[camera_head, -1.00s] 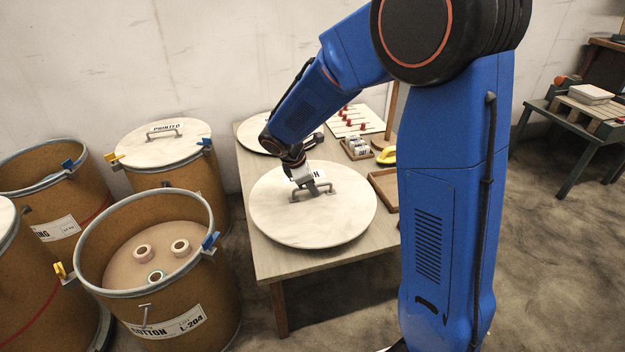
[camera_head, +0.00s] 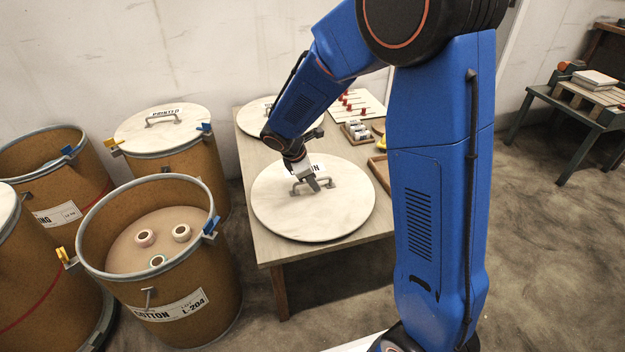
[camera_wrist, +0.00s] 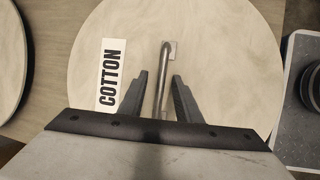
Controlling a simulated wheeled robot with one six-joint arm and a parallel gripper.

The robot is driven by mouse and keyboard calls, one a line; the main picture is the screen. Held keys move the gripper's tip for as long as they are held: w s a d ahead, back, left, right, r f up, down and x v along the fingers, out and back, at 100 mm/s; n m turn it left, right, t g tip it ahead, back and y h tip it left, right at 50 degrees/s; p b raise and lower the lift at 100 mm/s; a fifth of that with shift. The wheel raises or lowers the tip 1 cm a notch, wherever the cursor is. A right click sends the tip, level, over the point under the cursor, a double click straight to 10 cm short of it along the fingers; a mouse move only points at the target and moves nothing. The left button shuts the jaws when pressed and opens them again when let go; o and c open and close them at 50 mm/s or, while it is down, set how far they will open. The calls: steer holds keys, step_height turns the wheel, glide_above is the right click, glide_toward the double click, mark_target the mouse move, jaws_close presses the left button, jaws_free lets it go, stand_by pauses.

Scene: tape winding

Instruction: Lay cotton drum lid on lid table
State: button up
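The cotton drum lid (camera_head: 320,218), a round pale disc with a metal handle (camera_head: 326,183), lies flat on the lid table (camera_head: 272,249). Its COTTON label shows in the wrist view (camera_wrist: 111,74), left of the handle (camera_wrist: 163,75). My gripper (camera_head: 313,184) is at the handle. In the wrist view the two fingers of my gripper (camera_wrist: 160,75) stand apart on either side of the handle, with gaps showing. The open cotton drum (camera_head: 172,305) stands left of the table, with rolls of tape inside.
Another lid (camera_head: 255,117) lies at the table's back left. A rack with red pegs (camera_head: 362,103) and a tray (camera_head: 378,168) stand at the back and right. A lidded drum (camera_head: 186,133) and other drums stand left.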

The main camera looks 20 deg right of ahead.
steer(key=v, duration=1.7)
steer(key=shift+r, duration=0.25)
steer(key=s+d+r+m+y, duration=0.4)
steer(key=s+d+m, duration=0.5)
steer(key=s, duration=0.6)
steer(key=s+d+f+m+t, duration=0.1)
steer(key=s+d+m, duration=0.3)
steer(key=s+m, duration=0.4)
steer(key=s+t, duration=0.1)
steer(key=s, duration=0.6)
steer(key=shift+s+d+f+m+t+y, duration=0.15)
steer(key=shift+d+f+m+t+y, duration=0.05)
steer(key=shift+d+m+t+y, duration=0.15)
